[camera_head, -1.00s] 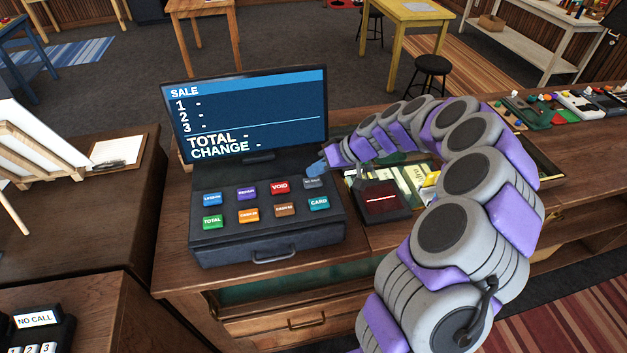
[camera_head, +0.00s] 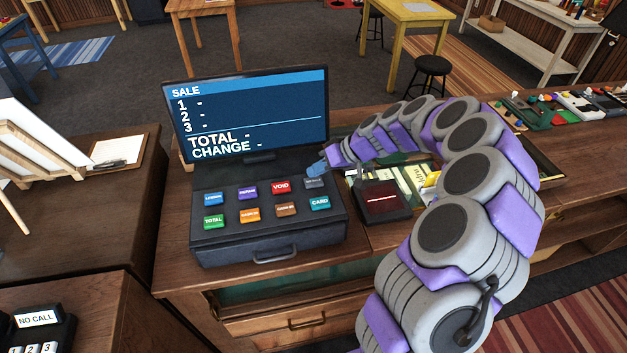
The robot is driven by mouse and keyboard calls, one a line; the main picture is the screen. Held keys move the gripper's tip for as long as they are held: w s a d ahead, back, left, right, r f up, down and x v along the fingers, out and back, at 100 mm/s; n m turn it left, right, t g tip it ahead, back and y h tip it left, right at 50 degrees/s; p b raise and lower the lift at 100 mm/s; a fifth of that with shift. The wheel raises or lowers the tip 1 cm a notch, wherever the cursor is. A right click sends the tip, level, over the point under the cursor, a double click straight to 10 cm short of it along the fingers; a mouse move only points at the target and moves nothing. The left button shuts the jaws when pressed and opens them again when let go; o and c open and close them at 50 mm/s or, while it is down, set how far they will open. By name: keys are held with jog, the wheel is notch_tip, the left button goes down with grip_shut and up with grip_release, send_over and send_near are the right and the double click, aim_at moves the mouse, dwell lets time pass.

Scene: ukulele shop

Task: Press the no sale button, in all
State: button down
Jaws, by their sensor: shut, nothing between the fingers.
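The cash register (camera_head: 225,245) stands on the wooden counter with two rows of coloured buttons on its top. The grey no sale button (camera_head: 314,182) is at the right end of the back row, beside the red VOID button (camera_head: 281,187). My gripper (camera_head: 317,167) is shut and empty, its blue tip just above and behind the grey button. I cannot tell whether the tip touches it. The screen (camera_head: 250,112) behind the buttons reads SALE, with blank lines 1 to 3, TOTAL and CHANGE.
A small dark device with a red display (camera_head: 382,198) stands right of the register, close under my arm. A tray (camera_head: 540,172) lies behind my arm. A telephone (camera_head: 38,325) reading NO CALL is at the lower left.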

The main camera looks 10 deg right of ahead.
aim_at(317, 181)
jog(key=shift+f+b, duration=0.8)
jog(key=shift+b, duration=0.15)
dwell(0.9)
dwell(0.3)
jog(key=shift+r, duration=0.9)
jog(key=shift+r+p, duration=0.8)
jog(key=shift+r, duration=1.7)
jog(key=shift+s, duration=0.1)
